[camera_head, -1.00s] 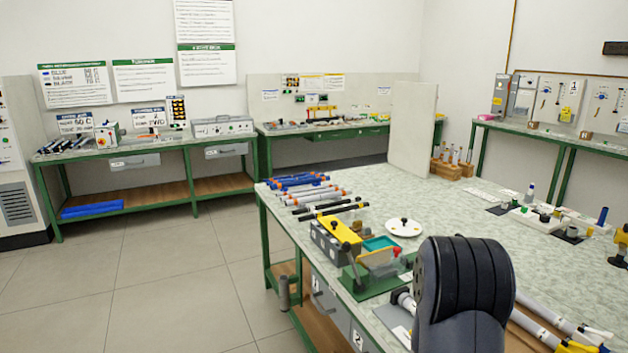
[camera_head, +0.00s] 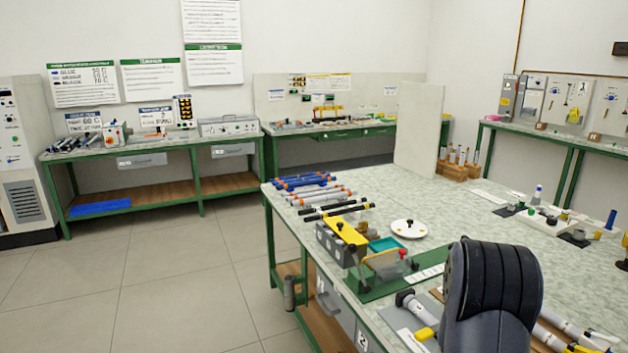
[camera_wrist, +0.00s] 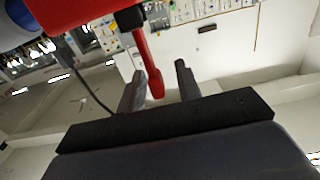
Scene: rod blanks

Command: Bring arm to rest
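My gripper (camera_wrist: 158,75) shows in the wrist view with its two dark fingers apart. Nothing is gripped between them. A red part (camera_wrist: 80,25) with a thin red piece (camera_wrist: 150,70) hanging from it crosses the upper left of that view and ends in line with the finger gap; I cannot tell what it is. In the head view, a dark padded link of my arm (camera_head: 490,290) rises at the lower right, in front of the near workbench (camera_head: 460,205). My gripper is not seen in the head view.
On the near bench lie several rods (camera_head: 310,190), a white disc (camera_head: 409,229), a green-based fixture (camera_head: 380,275) and a white upright panel (camera_head: 420,130). Benches with equipment line the walls. The tiled floor (camera_head: 170,270) at left is clear.

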